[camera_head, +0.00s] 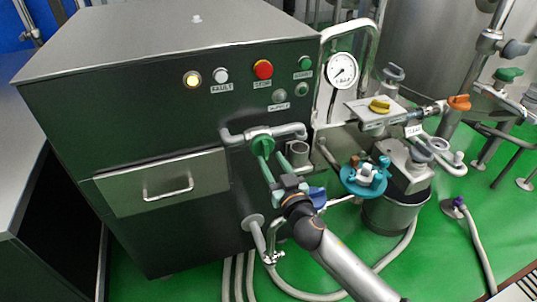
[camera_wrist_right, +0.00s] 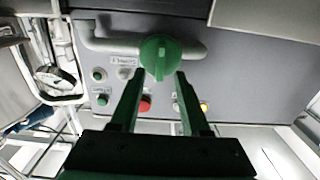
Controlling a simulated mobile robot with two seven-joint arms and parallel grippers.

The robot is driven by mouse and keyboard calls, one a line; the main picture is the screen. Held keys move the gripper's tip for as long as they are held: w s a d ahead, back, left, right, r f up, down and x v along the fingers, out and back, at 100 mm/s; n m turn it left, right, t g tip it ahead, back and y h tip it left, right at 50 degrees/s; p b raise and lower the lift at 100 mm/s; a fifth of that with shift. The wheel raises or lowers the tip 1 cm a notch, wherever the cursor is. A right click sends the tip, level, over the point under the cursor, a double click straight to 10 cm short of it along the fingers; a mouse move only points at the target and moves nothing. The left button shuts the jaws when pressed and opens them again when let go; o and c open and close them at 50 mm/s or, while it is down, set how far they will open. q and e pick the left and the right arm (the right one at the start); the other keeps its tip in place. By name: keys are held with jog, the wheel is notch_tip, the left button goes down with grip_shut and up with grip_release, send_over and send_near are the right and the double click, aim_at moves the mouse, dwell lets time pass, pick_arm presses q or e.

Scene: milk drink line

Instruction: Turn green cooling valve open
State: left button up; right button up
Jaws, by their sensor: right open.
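The green cooling valve (camera_head: 262,142) sits on a grey pipe (camera_head: 292,131) on the front of the dark machine cabinet. In the right wrist view, the round green knob (camera_wrist_right: 159,57) with its raised grip bar is straight ahead. My right gripper (camera_head: 272,158) reaches up to it from below right. In the wrist view, its two fingers (camera_wrist_right: 159,78) are open, with tips at the knob's near edge, one on each side. I cannot tell whether they touch it. My left gripper is not in view.
The cabinet has a red button (camera_head: 263,69), several lamps and a drawer handle (camera_head: 168,188). Hoses run over the green floor (camera_head: 440,265).

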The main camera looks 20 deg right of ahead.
aim_at(267, 152)
jog(key=shift+w, duration=1.65)
jog(key=shift+c, duration=0.3)
grip_shut()
